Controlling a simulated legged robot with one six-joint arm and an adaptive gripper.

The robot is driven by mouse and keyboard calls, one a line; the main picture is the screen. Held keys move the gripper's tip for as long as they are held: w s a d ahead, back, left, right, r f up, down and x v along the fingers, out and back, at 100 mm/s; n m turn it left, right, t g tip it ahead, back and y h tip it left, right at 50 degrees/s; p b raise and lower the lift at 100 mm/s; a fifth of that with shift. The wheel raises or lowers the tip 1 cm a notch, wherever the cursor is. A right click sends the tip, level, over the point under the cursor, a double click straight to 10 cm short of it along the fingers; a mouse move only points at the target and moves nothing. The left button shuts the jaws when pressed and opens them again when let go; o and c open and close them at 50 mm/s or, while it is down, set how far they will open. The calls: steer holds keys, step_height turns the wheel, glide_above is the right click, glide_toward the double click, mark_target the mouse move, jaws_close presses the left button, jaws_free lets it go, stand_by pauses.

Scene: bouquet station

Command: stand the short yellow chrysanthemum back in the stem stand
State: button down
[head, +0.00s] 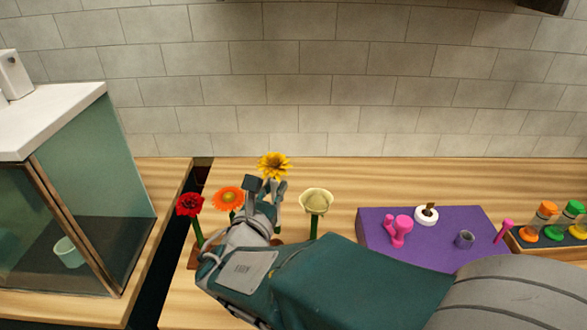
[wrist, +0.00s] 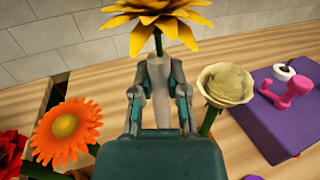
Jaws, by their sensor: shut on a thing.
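The yellow chrysanthemum (head: 274,165) is upright, its bloom above my gripper (head: 274,190). In the wrist view its bloom (wrist: 158,20) fills the top middle, with a short piece of stem below it. My gripper is shut on that stem; the fingers (wrist: 162,85) stand on both sides of it. The stem stand (head: 193,257) shows only as a brown piece at its left end, below the red flower. My arm hides most of it, and the lower end of the chrysanthemum's stem is hidden too.
A red flower (head: 190,205) and an orange flower (head: 228,199) stand left of my gripper, a cream flower (head: 316,201) close on its right. A purple block (head: 375,228) with pink items is further right. A glass case (head: 120,170) is at left. The counter behind is clear.

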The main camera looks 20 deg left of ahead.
step_height(320, 180, down, 2)
steer(key=shift+w+a+f, duration=0.1)
steer(key=shift+a+f, duration=0.05)
steer(key=shift+f, duration=0.35)
steer(key=shift+a+f, duration=0.15)
steer(key=shift+f, duration=0.45)
